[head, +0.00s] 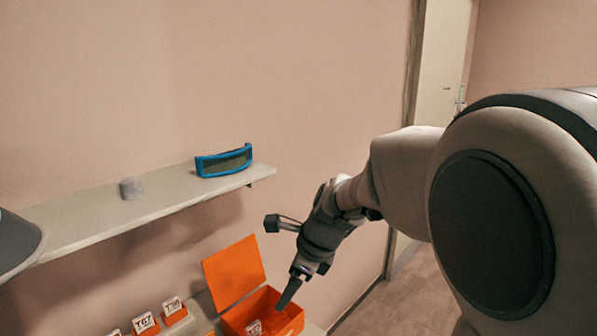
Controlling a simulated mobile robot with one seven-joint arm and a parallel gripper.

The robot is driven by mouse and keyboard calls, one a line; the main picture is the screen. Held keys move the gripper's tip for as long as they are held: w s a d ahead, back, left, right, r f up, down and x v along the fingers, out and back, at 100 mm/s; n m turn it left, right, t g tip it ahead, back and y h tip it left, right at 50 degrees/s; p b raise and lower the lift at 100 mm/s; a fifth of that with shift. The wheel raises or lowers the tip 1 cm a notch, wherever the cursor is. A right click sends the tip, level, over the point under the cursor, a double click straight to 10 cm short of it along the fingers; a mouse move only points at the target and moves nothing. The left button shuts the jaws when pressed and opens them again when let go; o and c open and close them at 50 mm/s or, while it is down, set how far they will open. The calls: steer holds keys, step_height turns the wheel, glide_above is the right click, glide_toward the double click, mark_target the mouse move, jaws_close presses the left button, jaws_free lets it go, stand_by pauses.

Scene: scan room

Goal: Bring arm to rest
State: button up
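My arm reaches in from the right edge of the head view and bends down to the left. My gripper (289,292) points down over the open orange box (291,326), near its right side. Only one dark finger shape shows, so I cannot tell whether it is open or shut. I see nothing clearly held in it. I cannot tell whether the fingertip is above the box or inside its rim.
The orange lid (234,272) stands raised. A small white labelled item (254,327) is inside the box. Several labelled orange holders (145,323) stand to its left. A wall shelf (80,220) carries a grey cup (131,188) and a blue-framed object (223,161).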

steer(key=s+d+r+n+t+h, duration=0.1)
steer(key=s+d+r+n+h, duration=0.1)
steer(key=s+d+n, duration=0.6)
steer(key=s+d+r+n+t+h, duration=0.1)
steer(key=s+d+r+n, duration=0.4)
steer(key=s+n, duration=0.8)
steer(key=shift+d+t+h, duration=0.3)
steer(key=shift+d+h, duration=0.2)
steer(key=shift+d, duration=0.9)
steer(key=shift+r, duration=0.1)
